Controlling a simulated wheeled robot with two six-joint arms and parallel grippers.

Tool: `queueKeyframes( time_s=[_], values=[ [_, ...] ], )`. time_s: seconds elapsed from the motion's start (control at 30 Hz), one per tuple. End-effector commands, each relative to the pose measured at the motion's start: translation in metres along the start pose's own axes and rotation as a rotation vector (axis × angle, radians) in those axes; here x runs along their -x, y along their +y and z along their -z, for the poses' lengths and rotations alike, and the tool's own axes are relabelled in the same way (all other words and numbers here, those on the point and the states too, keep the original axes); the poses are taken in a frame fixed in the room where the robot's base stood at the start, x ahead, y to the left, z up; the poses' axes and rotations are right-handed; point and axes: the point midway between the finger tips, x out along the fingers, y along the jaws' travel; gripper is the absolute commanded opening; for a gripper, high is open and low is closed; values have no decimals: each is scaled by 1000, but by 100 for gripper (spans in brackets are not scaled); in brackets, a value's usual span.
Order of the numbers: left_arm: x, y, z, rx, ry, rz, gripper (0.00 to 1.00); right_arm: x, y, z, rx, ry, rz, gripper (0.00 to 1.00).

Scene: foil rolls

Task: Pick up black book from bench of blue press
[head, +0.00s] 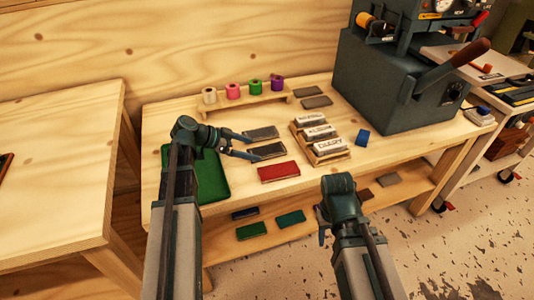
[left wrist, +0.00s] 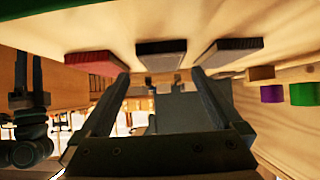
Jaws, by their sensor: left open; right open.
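Two dark books lie flat on the bench (head: 375,160) of the blue press (head: 385,80). The nearer one, a black book (head: 268,151), lies just behind a red book (head: 279,171). The other dark book (head: 262,133) lies behind it and looks slightly greyer. In the left wrist view the black book (left wrist: 161,47) is between the red book (left wrist: 97,62) and the greyish one (left wrist: 233,45). My left gripper (head: 253,147) is open and empty, its fingertips at the left ends of the dark books. My right gripper (head: 322,228) is open and empty in front of the bench.
A green mat (head: 211,178) lies left of the books. Foil rolls (head: 233,91) stand on a rack at the back. More books lie on the lower shelf (head: 290,200).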

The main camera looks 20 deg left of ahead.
Motion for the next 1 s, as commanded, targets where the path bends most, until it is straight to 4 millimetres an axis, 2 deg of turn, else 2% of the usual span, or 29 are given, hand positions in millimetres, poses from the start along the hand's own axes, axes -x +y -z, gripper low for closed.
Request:
queueKeyframes(
  time_s=[0.33,0.6,1.0],
  values=[
    [-47,-4,2,-1,0,-2,100,-24,-2,1,0,0,0,50],
    [-49,-4,5,1,0,0,100,-23,-2,1,0,0,0,50],
    [-49,-4,5,0,0,0,28,-23,-2,1,0,0,0,50]
  ],
)
